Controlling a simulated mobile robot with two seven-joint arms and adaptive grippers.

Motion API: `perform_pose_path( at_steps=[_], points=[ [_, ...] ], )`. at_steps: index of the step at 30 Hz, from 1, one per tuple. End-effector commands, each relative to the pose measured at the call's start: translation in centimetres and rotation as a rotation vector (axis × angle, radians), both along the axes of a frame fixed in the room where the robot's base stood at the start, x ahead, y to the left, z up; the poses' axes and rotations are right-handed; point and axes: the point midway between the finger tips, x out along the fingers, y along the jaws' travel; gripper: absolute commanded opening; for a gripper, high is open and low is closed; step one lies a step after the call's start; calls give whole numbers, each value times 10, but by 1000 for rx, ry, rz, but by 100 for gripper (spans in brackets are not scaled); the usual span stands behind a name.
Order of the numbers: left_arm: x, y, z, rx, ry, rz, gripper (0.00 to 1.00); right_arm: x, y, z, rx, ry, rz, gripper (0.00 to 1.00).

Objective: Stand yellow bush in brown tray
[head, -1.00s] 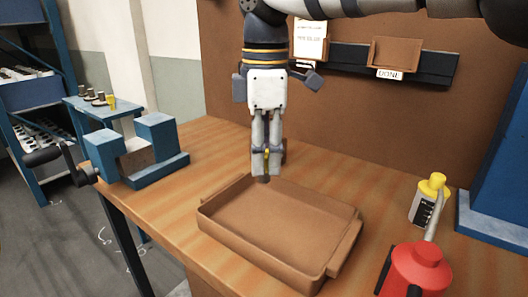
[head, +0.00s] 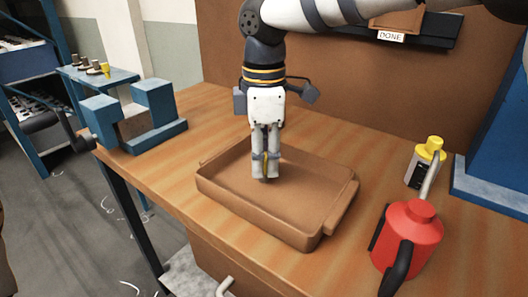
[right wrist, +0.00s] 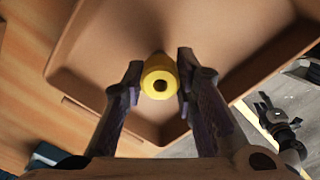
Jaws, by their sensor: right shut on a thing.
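The brown tray (head: 310,200) lies on the wooden bench in the head view, and its floor and rim fill much of the right wrist view (right wrist: 215,30). My right gripper (head: 266,172) points straight down over the far left part of the tray. It is shut on the yellow bush (right wrist: 159,77), a short cylinder with a dark hole in its end. In the head view only a thin yellow strip of the bush shows between the fingers. I cannot tell whether the bush touches the tray floor. My left gripper is not in view.
A red oil can (head: 410,238) and a yellow-capped bottle (head: 427,162) stand right of the tray. A blue vise (head: 135,118) is at the left bench edge. Several small bushes sit on a blue stand (head: 97,75). Bare bench lies between vise and tray.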

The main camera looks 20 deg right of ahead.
Motion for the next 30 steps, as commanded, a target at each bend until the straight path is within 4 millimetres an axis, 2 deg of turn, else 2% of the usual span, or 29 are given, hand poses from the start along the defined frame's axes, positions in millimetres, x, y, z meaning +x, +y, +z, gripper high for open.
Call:
perform_pose_path(
  at_steps=[13,14,16,26,30],
  points=[
    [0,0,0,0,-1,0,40,0,0,-7,0,-1,0,0],
    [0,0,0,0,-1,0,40,0,0,-7,0,-1,0,33],
    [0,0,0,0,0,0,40,0,0,-7,0,-1,0,49],
    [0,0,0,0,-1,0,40,1,0,-4,0,-2,-1,50],
    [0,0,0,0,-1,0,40,1,0,22,0,-6,-1,50]
  ],
)
